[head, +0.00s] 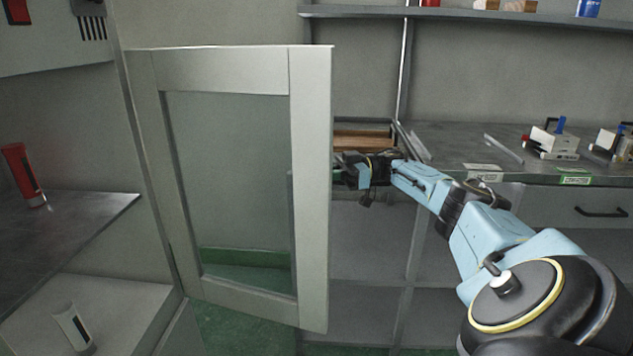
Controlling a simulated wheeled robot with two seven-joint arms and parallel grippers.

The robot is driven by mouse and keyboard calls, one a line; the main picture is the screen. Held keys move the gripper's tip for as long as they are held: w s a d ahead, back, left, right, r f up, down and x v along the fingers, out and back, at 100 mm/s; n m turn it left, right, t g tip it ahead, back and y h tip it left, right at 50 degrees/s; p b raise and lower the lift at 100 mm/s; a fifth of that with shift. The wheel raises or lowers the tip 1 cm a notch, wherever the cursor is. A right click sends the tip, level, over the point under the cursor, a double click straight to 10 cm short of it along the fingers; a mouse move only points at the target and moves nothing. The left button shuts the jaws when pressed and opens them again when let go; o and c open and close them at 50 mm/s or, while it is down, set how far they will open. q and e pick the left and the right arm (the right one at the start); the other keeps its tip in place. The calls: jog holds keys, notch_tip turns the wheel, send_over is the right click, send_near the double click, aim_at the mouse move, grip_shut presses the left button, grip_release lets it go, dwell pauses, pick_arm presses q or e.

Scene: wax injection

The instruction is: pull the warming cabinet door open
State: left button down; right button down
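The warming cabinet door (311,190) is a pale grey frame with a glass pane (230,170). It stands swung open, its hinge side at the left against the cabinet post. Left of it the cabinet inside shows, with a dark shelf (75,222). My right gripper (350,172) is at the door's free right edge, around mid-height. Its fingertips are dark and small, partly hidden by the door edge, so I cannot tell whether they touch it or are open. My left gripper is not in view.
A red tube (22,174) stands on the dark shelf and a white tube (72,327) below it. At the right is a grey counter (460,140) with a wooden tray (362,141) and white clamp-like tools (553,143). A wall shelf (470,13) runs above.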

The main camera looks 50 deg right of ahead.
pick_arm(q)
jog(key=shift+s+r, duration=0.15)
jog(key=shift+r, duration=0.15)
pick_arm(e)
jog(key=shift+w+d, duration=0.1)
jog(key=c, duration=1.5)
grip_release()
jog(key=shift+c, duration=0.2)
jog(key=shift+r, duration=0.1)
